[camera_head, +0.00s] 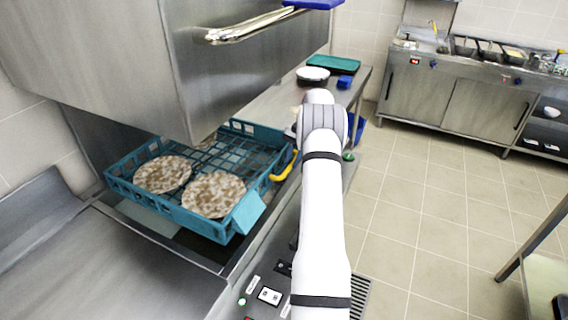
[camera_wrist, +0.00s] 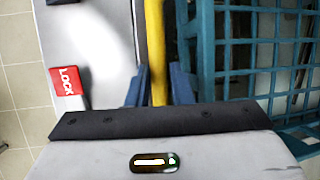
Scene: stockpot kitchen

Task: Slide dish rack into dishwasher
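The teal dish rack (camera_head: 247,214) sits under the raised metal hood of the dishwasher (camera_head: 205,85), with brown-and-white plates (camera_head: 213,194) in it. It lies at a slight angle, and its near corner reaches out toward the front ledge. A yellow handle (camera_head: 284,167) is on its right side. In the wrist view the yellow handle (camera_wrist: 156,50) runs between the blue fingers of my gripper (camera_wrist: 157,88), which sit close on both sides of it. My gripper looks shut on the handle. In the head view my arm hides the gripper.
A metal bar handle (camera_head: 255,27) juts from the hood above. A control panel (camera_head: 268,295) lies at the front. A side counter (camera_head: 285,97) holds a green tray (camera_head: 333,64) and a white bowl (camera_head: 312,74). Tiled floor at right is clear. A red LOCK label (camera_wrist: 67,82) shows left.

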